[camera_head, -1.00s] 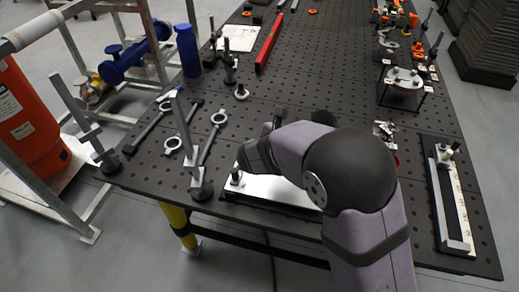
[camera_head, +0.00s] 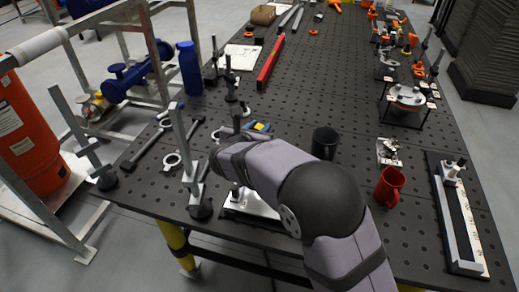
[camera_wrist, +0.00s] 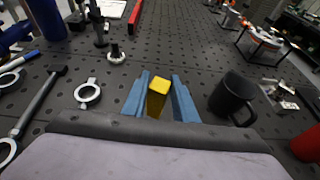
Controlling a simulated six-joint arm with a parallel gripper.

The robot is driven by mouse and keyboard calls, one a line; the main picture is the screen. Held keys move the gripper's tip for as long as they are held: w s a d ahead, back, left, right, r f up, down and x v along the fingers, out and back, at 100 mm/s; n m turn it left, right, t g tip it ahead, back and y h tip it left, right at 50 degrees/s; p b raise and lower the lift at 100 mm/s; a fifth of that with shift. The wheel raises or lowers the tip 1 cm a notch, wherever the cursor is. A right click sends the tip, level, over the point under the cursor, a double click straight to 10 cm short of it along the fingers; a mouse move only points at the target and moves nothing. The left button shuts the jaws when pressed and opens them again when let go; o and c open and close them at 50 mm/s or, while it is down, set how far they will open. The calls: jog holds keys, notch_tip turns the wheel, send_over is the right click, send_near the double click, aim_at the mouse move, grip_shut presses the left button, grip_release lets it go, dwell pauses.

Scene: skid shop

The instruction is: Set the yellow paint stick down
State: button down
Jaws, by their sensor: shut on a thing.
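The yellow paint stick (camera_wrist: 158,92) is held between the two blue fingers of my gripper (camera_wrist: 158,100) in the wrist view. Its yellow end shows between the fingertips, and the rest is hidden by the gripper. In the head view my gripper (camera_head: 257,127) is partly hidden behind my own wrist, over the left part of the dark perforated table (camera_head: 330,85). I cannot tell whether the stick touches the tabletop.
A ring-ended tool (camera_wrist: 88,93) lies to the left. Upright clamps (camera_head: 190,165) stand near the left edge. Bare tabletop lies beyond my gripper.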

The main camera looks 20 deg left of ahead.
jog(key=shift+f+p, duration=0.45)
jog(key=shift+f, duration=3.05)
jog(key=shift+f, duration=0.2)
jog(key=c, duration=1.4)
grip_release()
jog(key=shift+r, duration=0.2)
jog(key=b+v, duration=0.2)
jog(key=v, duration=1)
jog(key=shift+b, duration=0.3)
